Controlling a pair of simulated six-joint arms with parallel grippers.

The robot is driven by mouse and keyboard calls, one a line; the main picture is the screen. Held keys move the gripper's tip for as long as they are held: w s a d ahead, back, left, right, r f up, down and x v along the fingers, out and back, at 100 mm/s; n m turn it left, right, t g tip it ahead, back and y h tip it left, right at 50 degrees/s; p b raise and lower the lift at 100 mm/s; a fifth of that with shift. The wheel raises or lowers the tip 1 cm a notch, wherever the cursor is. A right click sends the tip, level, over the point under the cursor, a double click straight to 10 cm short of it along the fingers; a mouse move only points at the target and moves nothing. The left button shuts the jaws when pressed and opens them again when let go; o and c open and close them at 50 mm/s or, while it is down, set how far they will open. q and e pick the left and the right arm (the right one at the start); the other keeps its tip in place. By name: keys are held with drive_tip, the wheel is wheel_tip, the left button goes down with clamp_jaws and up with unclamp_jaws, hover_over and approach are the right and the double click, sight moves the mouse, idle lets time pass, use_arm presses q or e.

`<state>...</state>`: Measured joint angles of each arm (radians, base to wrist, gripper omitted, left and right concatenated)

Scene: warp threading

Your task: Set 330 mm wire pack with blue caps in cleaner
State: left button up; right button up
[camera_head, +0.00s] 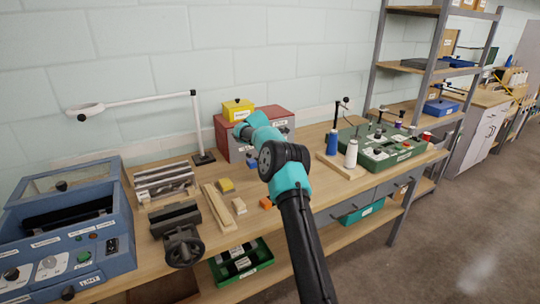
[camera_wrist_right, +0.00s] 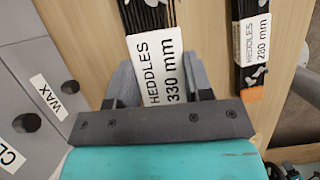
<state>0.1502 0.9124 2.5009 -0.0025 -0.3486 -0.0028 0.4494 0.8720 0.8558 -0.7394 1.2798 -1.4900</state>
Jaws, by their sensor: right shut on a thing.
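In the right wrist view my right gripper (camera_wrist_right: 160,78) is shut on the wire pack labelled HEDDLES 330 mm (camera_wrist_right: 167,88), its jaws on either side of the label. Dark wires run up out of the frame; no blue cap shows there. In the head view my right arm hides most of the pack; a small blue piece (camera_head: 252,162) shows by its wrist, perhaps a cap. The blue cleaner (camera_head: 118,229) stands at the far left of the bench with a dark opening and front knobs. My left gripper is not in view.
A HEDDLES 280 mm pack (camera_wrist_right: 252,45) with an orange end lies to the right in the wrist view. A red drawer cabinet (camera_head: 279,122) is behind my arm. A vise (camera_head: 181,240), wooden strips (camera_head: 219,208) and a slotted rack (camera_head: 163,182) lie between cleaner and arm.

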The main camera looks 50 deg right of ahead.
drive_tip(key=w+a+r+m+g, duration=0.1)
drive_tip(key=w+a+r+m, duration=0.1)
drive_tip(key=a, duration=0.9)
drive_tip(key=w+a+r+m+y, duration=0.1)
drive_tip(key=w+a+m, duration=0.1)
drive_tip(key=a, duration=1)
drive_tip(key=w+a+r+m+g, duration=0.1)
drive_tip(key=w+a+r+m, duration=0.15)
drive_tip(key=a, duration=0.85)
drive_tip(key=s+a+r+m+y, duration=0.1)
drive_tip(key=s+a, duration=0.4)
drive_tip(key=a, duration=0.5)
drive_tip(key=s+a+r+m+y, duration=0.1)
drive_tip(key=s+a+r+m, duration=0.2)
drive_tip(key=a, duration=0.8)
drive_tip(key=s+a+r+m+g+y, duration=0.1)
drive_tip(key=s+a+r+m, duration=0.1)
drive_tip(key=s+a, duration=0.5)
drive_tip(key=a+m, duration=0.1)
drive_tip(key=a, duration=0.3)
drive_tip(key=shift+s+a+r+m, duration=0.15)
drive_tip(key=shift+s+m, duration=0.2)
drive_tip(key=shift+s, duration=0.05)
